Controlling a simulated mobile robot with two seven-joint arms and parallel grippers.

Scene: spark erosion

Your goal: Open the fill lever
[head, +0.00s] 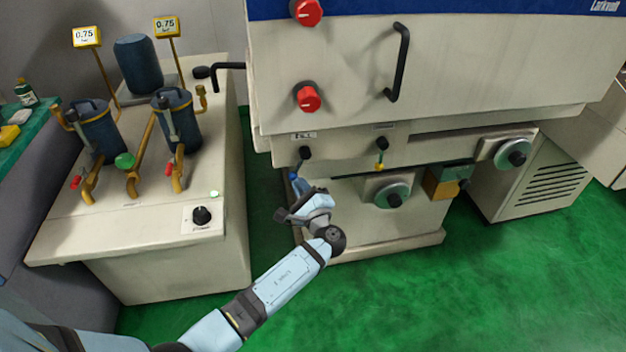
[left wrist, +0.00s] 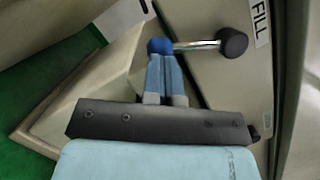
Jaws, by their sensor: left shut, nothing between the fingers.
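The fill lever (head: 305,153) is on the machine front under a small label, with a black knob at its upper end. In the left wrist view the lever (left wrist: 196,46) is a shiny rod running from a blue round piece to a black knob beside the FILL label (left wrist: 261,22). My left gripper (head: 298,183) is just below the lever in the head view. In the left wrist view its two fingers (left wrist: 162,62) are together and empty, with their tips at the blue piece. I cannot tell whether they touch it. My right gripper is not in view.
A similar lever (head: 380,153) with a yellow-green piece is to the right. A round handwheel (head: 392,194) is low on the machine. A filter unit (head: 140,225) with canisters stands left, with a narrow green floor gap between.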

